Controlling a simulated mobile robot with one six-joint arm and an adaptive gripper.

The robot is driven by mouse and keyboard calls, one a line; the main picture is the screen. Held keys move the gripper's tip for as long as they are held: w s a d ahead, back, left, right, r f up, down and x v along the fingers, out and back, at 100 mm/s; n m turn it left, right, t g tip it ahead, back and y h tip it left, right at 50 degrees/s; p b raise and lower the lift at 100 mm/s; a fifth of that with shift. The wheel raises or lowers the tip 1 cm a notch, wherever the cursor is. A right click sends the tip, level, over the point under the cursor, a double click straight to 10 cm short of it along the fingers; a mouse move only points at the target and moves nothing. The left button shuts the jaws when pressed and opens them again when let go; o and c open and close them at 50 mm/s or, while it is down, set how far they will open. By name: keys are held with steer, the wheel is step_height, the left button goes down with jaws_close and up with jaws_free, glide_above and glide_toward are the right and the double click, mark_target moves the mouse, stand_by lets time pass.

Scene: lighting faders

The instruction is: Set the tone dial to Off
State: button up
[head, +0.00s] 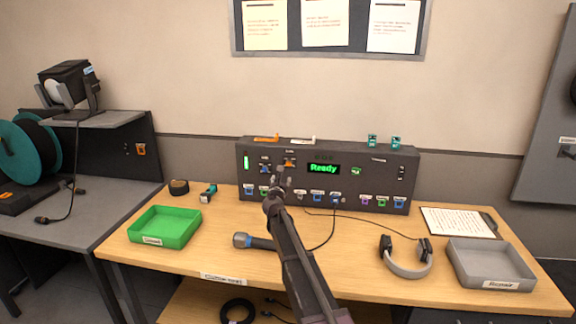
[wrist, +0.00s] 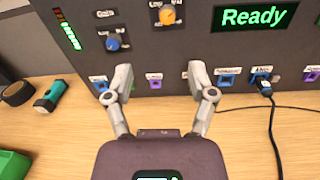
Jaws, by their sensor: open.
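The panel (head: 330,160) is a dark box at the back of the wooden table. Its left part carries a blue dial (wrist: 113,42) and, above and right of it, an orange dial (wrist: 168,15); the head view also shows the blue dial (head: 265,169) and orange dial (head: 290,163). Their small labels are too blurred to read surely, so I cannot tell which is the tone dial or its setting. My gripper (wrist: 160,78) is open and empty, in front of the panel and below both dials in the wrist view. In the head view, my gripper (head: 279,183) hides part of the panel.
A green "Ready" display (head: 323,169) is right of the dials. Coloured sockets line the panel's bottom, with a black cable plugged into a blue one (wrist: 261,83). A microphone (head: 253,241), headphones (head: 405,258), green tray (head: 166,228) and grey tray (head: 490,266) lie on the table.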

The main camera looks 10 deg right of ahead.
mark_target(289, 164)
steer(key=shift+w+d+f+m+h, duration=0.1)
steer(key=shift+w+d+m+h, duration=0.1)
steer(key=shift+m, duration=0.25)
steer(key=shift+w+d+m+h, duration=0.1)
steer(key=shift+m+h, duration=0.1)
steer(key=shift+m, duration=0.25)
steer(key=x, duration=1.3)
steer(key=shift+w+d+f, duration=0.15)
steer(key=shift+w+f, duration=0.1)
steer(key=shift+w, duration=0.05)
jaws_close()
